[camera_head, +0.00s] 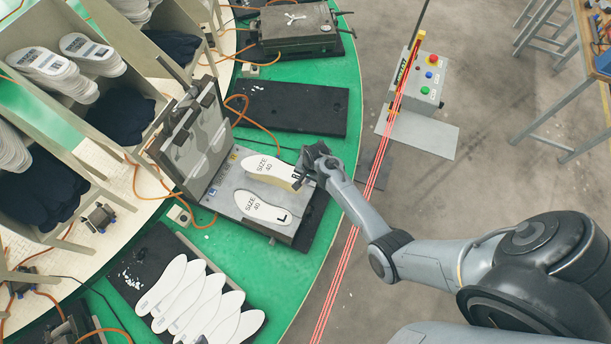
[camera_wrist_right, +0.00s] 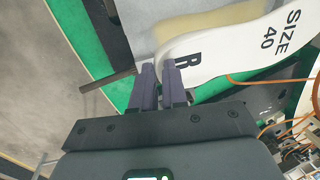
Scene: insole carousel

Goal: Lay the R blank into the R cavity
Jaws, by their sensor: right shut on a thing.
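The R blank (camera_head: 268,169) is a white insole printed "SIZE 40" and "R"; it also shows in the right wrist view (camera_wrist_right: 240,50). My right gripper (camera_head: 306,176) is shut on its end by the letter R, with the dark fingers (camera_wrist_right: 160,85) pinching the edge. The blank is over the R side of the open mould (camera_head: 227,202), and a yellowish surface shows along its edge. It seems slightly raised; the exact gap cannot be told. The R cavity is mostly hidden under it. The L blank (camera_head: 262,208) lies on the L side. My left gripper is out of view.
The mould's raised lid (camera_head: 195,140) stands on the left of the plate. Several white insoles (camera_head: 200,300) lie on a black mat at lower left. An empty black mat (camera_head: 292,108) lies behind. Orange hoses cross the green carousel, and a button box (camera_head: 422,78) stands beyond its edge.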

